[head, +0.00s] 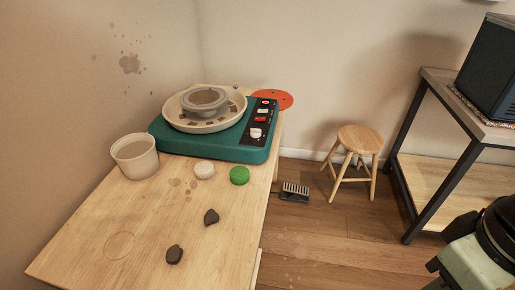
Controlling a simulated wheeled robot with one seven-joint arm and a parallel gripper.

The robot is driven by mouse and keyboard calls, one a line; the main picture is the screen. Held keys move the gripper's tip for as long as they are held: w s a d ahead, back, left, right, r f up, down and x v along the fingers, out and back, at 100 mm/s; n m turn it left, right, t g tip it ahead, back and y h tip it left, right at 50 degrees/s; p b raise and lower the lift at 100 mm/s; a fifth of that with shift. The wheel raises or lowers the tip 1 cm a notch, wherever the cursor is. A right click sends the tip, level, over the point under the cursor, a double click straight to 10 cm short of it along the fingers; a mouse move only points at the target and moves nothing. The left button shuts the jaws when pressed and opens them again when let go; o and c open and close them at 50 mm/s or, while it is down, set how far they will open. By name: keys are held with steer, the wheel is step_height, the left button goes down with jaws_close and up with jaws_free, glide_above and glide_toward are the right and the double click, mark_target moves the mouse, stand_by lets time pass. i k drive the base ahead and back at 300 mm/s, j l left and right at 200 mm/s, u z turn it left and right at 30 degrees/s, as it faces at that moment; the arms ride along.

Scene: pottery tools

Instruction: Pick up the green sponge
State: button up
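The green sponge (239,176) is a small, round, bright green piece lying on the wooden table. It sits just in front of the teal pottery wheel, near the table's right edge. A white round piece (204,170) of similar size lies just left of it, with a small gap between them. Nothing covers the green sponge. A pale green and black part at the lower right corner looks like part of my arm, well away from the table. My gripper's fingers do not show.
The teal pottery wheel (212,147) stands behind the sponge, with a grey piece on its round tray. A cream bucket (135,158) is at left. Two dark stones (211,217) (174,255) lie in front. A stool (358,142), a pedal (294,192) and a metal-framed shelf (415,165) stand right.

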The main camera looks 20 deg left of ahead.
mark_target(239, 175)
steer(key=i, duration=2)
steer(key=i+u, duration=0.25)
steer(key=u, duration=0.15)
steer(key=i+l+u, duration=0.15)
steer(key=u, duration=0.3)
steer(key=i+l+u, duration=0.2)
steer(key=u, duration=0.2)
steer(key=i+u, duration=0.1)
steer(key=u, duration=1.45)
